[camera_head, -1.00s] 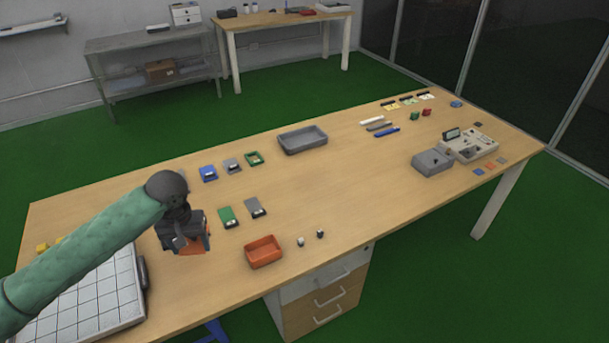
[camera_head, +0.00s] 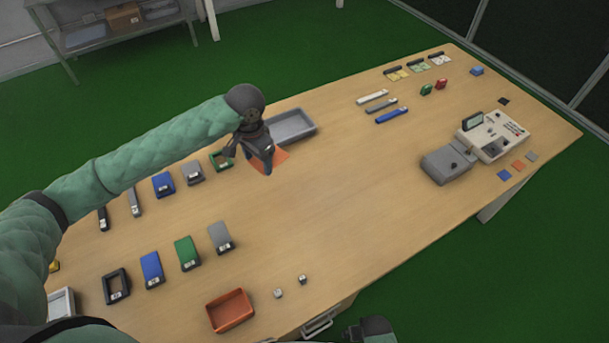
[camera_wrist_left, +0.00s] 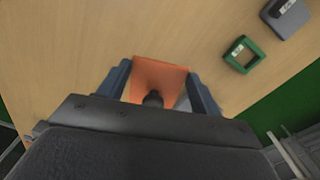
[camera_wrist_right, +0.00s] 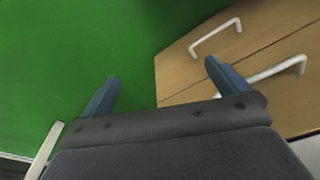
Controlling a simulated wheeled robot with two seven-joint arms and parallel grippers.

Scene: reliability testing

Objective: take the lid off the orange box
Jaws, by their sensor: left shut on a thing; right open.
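The orange box (camera_head: 230,311) stands open and empty-looking at the near edge of the table. Its orange lid (camera_head: 281,157) is apart from it, held by my left gripper (camera_head: 259,152) near the grey tray on the far side. In the left wrist view the lid (camera_wrist_left: 160,72) sits between the two fingers of the left gripper (camera_wrist_left: 158,80). The gap between lid and table is hard to judge. My right gripper (camera_wrist_right: 161,75) is open and empty in its wrist view, over the green floor beside the drawers.
The grey tray (camera_head: 306,137) lies just right of the lid. A green frame-like box (camera_head: 216,163) and several boxes lie to the left. Two small cubes (camera_head: 278,293) are beside the orange box. A grey device (camera_head: 447,164) stands at right. The table's middle is clear.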

